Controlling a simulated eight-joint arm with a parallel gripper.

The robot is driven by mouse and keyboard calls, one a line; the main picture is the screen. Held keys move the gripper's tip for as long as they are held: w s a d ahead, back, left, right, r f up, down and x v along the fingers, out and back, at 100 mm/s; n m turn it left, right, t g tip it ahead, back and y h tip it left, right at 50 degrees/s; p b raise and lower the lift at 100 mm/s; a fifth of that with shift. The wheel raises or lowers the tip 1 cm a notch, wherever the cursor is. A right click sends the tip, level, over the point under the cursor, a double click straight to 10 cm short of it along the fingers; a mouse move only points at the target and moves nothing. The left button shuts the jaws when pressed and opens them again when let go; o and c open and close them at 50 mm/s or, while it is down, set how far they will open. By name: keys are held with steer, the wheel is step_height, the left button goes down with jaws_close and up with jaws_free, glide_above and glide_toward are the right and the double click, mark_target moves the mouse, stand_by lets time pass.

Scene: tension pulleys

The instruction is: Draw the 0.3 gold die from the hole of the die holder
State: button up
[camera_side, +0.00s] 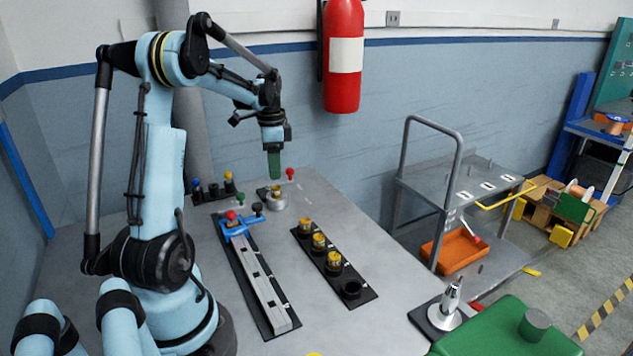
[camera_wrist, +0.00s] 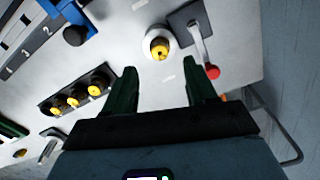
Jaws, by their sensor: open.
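A round silver holder (camera_side: 277,204) with a gold die (camera_side: 276,190) in its centre stands near the far end of the table. In the wrist view the gold die (camera_wrist: 159,47) lies beyond my fingertips, roughly centred between them, inside the pale round holder (camera_wrist: 149,36). My gripper (camera_side: 275,178), with green fingers, hangs just above this holder. The wrist view shows my gripper (camera_wrist: 158,67) open, nothing between its fingers. A black rack (camera_side: 318,275) holds three more gold dies; its nearest hole appears empty. I cannot read any size marks on the dies.
A red-knobbed lever (camera_wrist: 211,72) stands beside the round holder. A numbered rail (camera_side: 262,285) with a blue clamp (camera_side: 238,229) lies left of the rack. Several coloured knobs (camera_side: 228,177) stand at the back left.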

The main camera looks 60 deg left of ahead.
mark_target(276, 187)
steer(key=shift+f, duration=2.95)
jaws_close()
